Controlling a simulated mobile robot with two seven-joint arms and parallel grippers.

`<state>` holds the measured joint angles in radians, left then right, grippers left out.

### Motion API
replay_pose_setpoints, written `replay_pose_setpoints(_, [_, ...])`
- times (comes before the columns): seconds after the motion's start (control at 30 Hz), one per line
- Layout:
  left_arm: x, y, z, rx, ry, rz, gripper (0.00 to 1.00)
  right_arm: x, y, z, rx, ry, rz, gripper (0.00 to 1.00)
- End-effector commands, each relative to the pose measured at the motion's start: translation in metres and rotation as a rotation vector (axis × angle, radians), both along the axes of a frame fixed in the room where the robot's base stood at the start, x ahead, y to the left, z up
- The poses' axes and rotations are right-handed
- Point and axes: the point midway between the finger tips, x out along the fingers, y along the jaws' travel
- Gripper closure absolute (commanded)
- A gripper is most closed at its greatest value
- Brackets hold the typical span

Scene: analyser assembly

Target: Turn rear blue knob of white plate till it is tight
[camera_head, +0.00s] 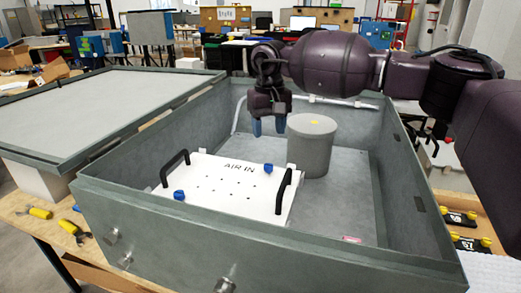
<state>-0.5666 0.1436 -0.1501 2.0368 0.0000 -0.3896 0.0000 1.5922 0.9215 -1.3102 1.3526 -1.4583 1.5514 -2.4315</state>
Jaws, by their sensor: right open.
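The white plate (222,189), marked "AIR IN", lies inside the grey box with a black handle at each side. One blue knob (179,195) is at its front left edge. The rear blue knob (268,168) is at its back right, near the right handle. My right gripper (268,127) points down above and behind the rear knob, apart from it. Its blue fingertips are spread with nothing between them. My left gripper is not in view.
A grey cylinder (312,147) stands right behind the plate, close to my right gripper. The box walls (250,250) rise around the plate. The grey lid (90,105) lies at the left. Yellow-handled tools (41,213) lie on the wooden table.

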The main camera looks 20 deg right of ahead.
Motion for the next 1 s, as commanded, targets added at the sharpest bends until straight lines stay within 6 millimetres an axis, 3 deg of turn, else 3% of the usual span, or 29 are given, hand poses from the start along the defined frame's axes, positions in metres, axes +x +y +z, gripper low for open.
replay_pose_setpoints(0.27, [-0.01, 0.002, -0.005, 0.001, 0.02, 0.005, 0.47, -0.001, -0.002, -0.017, -0.011, 0.005, 0.018, 0.47])
replay_pose_setpoints(0.7, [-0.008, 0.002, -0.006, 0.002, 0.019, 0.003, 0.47, -0.001, -0.002, -0.088, -0.01, 0.005, 0.017, 0.47])
replay_pose_setpoints(1.0, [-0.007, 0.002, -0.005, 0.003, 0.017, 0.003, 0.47, -0.001, -0.002, -0.108, -0.009, 0.004, 0.016, 0.47])
